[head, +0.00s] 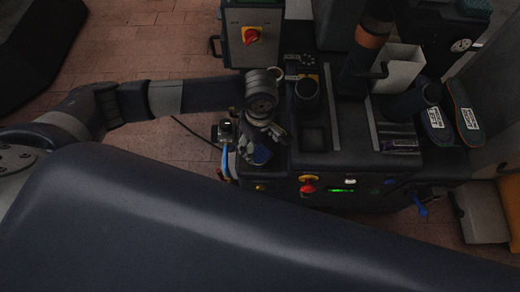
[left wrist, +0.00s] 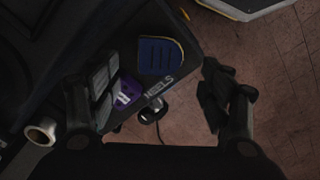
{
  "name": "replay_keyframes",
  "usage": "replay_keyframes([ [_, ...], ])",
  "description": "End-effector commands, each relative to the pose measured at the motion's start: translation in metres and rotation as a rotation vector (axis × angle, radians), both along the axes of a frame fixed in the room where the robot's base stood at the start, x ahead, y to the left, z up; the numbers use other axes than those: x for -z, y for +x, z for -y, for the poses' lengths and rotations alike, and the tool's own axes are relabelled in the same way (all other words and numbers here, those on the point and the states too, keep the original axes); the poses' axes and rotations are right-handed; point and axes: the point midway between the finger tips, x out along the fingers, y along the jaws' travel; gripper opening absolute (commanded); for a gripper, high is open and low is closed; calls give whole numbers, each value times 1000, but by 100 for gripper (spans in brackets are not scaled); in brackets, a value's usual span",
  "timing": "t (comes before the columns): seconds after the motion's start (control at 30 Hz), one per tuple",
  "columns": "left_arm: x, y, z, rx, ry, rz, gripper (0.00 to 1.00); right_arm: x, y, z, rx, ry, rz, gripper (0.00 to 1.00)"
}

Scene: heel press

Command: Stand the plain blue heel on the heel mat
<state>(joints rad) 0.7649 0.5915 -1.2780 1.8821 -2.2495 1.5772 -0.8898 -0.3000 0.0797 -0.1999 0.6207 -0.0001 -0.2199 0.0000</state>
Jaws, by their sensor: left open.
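I cannot clearly pick out the heel mat. My right gripper is not in view.
The dark bench (head: 345,165) carries a dark square recess (head: 313,138), a black cup (head: 307,92) and a white bin (head: 398,68). Two labelled soles (head: 467,122) lie at its right. A grey control box (head: 253,35) stands behind. Brick floor lies open at the left.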

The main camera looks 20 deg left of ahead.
Motion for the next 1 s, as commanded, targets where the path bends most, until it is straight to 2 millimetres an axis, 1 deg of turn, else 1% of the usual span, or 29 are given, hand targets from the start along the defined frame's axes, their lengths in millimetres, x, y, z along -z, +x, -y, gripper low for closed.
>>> replay_keyframes([
  [0.03,-11,1,0,1,0,4,72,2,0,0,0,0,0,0],
  [0.1,-24,1,0,0,1,3,72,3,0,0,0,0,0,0],
  [0.2,-38,1,0,0,0,1,72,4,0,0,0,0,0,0],
  [0.33,-48,0,0,0,1,0,72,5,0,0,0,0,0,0],
  [0.47,-51,0,0,-1,2,-1,72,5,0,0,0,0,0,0],
  [0.93,-51,0,0,-1,1,-2,72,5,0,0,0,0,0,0],
  [1.0,-50,-3,4,-1,-15,-7,72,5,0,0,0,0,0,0],
])
